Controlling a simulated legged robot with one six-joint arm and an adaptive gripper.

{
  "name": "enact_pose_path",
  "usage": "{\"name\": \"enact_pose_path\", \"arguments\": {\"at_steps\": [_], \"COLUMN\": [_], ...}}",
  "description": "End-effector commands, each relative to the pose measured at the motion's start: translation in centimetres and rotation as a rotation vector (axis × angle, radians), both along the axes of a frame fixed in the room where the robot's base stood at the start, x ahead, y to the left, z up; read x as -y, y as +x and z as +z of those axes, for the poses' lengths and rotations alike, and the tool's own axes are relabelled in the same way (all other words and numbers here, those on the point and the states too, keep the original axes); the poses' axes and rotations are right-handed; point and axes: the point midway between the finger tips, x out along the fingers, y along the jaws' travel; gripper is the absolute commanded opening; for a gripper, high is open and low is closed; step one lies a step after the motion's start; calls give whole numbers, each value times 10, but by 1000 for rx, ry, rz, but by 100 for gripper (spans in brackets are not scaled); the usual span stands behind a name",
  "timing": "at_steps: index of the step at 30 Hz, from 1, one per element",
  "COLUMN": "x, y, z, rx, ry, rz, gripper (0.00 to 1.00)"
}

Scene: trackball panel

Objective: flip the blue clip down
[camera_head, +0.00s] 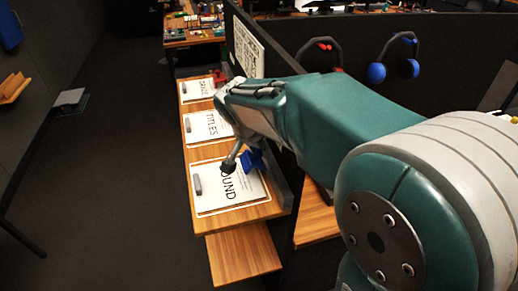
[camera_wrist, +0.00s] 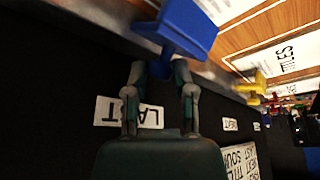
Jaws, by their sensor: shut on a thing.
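The blue clip (camera_wrist: 187,26) is at the top of the wrist view, a flat blue plate with a wider edge toward my fingers. It also shows in the head view (camera_head: 252,160), beside the "SOUND" sheet (camera_head: 228,190). My gripper (camera_wrist: 161,68) has its two fingers at the lower edge of the clip and is shut on it. The fingers look spaced apart, with part of the clip between the tips. The exact contact is dark and partly hidden. In the head view my arm hides most of the gripper.
A "TITLES" sheet (camera_head: 208,126) and another sheet (camera_head: 197,89) lie farther along the wooden bench (camera_head: 262,210). A yellow clip (camera_wrist: 256,84) and a red one stand beyond the blue clip. A dark partition with headphones (camera_head: 394,62) is at the right.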

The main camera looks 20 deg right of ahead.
Motion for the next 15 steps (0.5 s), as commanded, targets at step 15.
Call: {"name": "enact_pose_path", "arguments": {"at_steps": [15], "x": [-19], "y": [1], "z": [-7], "rx": [0], "ry": [-319], "rz": [8], "gripper": [0]}}
